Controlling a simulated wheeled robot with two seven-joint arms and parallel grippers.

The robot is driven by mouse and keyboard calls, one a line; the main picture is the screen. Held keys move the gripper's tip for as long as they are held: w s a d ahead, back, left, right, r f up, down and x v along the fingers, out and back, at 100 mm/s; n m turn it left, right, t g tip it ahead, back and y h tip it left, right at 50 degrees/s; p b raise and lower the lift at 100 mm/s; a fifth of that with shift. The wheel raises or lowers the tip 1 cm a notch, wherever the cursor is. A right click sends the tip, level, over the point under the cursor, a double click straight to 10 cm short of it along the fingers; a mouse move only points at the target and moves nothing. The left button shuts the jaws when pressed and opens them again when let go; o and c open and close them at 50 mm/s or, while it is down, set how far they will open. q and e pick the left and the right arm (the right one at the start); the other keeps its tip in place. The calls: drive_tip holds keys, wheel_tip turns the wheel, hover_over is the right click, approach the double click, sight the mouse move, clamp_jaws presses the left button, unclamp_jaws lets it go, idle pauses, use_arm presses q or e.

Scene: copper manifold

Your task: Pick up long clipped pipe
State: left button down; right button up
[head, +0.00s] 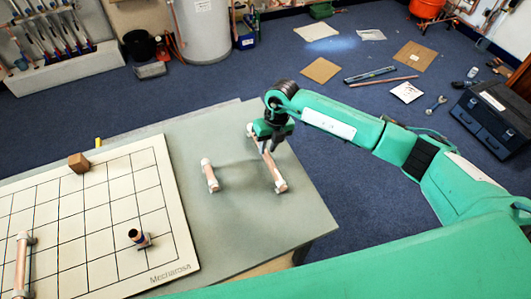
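The long clipped pipe (275,174) is a copper-coloured tube with a pale clip at its near end. It lies on the grey-green table top, right of the middle. My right gripper (268,147) points down over the pipe's far part and hides some of it. Its fingers are small and dark here, so I cannot tell whether they are open or closed on the pipe. A shorter pipe with pale ends (210,175) lies to the left, apart from the gripper. My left gripper is not in view.
A white gridded board (104,258) covers the table's left side. On it are a wooden block (79,163), a small dark-topped copper fitting (138,238) and another clipped pipe (21,268). The table (235,225) is bare between board and pipes. A dark toolbox (495,120) stands on the floor at right.

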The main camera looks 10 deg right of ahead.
sight(266, 152)
drive_tip(key=shift+a+f+p, duration=0.2)
drive_tip(key=shift+f+p, duration=0.15)
drive_tip(key=shift+f, duration=0.8)
drive_tip(key=shift+a+f+p, duration=0.2)
drive_tip(key=shift+f+p, duration=0.15)
drive_tip(key=shift+f, duration=0.8)
clamp_jaws()
drive_tip(key=shift+r, duration=0.1)
